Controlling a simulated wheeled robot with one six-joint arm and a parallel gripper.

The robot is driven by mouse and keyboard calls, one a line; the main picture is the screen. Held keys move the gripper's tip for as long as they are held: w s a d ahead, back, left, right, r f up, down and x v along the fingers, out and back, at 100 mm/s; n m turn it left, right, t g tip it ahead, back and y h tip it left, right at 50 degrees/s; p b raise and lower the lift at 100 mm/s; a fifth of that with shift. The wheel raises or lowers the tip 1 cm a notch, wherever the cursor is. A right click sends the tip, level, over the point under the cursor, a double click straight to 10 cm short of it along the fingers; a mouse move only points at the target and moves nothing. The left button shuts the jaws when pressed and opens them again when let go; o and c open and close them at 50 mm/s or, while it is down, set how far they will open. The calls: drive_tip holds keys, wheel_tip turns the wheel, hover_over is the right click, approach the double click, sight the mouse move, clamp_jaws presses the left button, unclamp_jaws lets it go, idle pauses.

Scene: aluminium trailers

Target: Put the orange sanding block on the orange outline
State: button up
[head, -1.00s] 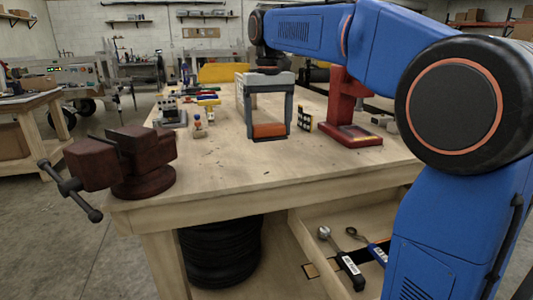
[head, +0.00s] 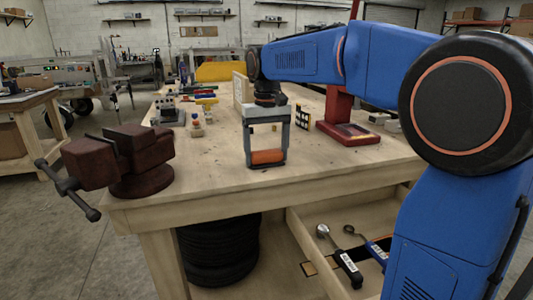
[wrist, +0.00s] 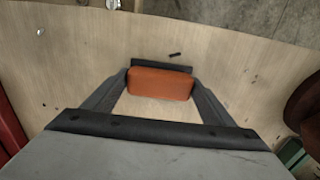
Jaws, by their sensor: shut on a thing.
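The orange sanding block (head: 267,157) is held between the fingertips of my gripper (head: 266,159), low over the near part of the wooden workbench (head: 205,180). In the wrist view the block (wrist: 160,83) spans the gap between the two dark fingers of my gripper (wrist: 160,90), with bare wood around it. I cannot tell whether the block touches the bench top or hangs just above it. I cannot make out the orange outline in either current view.
A dark red vice (head: 130,160) stands at the bench's left corner. A red press (head: 340,110) stands right of my gripper, with a dark dotted panel (head: 302,118) between. Small items, including a wooden piece with knobs (head: 196,126), lie behind left. The near bench top is clear.

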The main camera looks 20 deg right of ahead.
sight(266, 151)
drive_tip(key=shift+f, duration=0.1)
drive_tip(key=o, duration=1.1)
wheel_tip(266, 151, up, 12)
drive_tip(key=shift+s, duration=0.1)
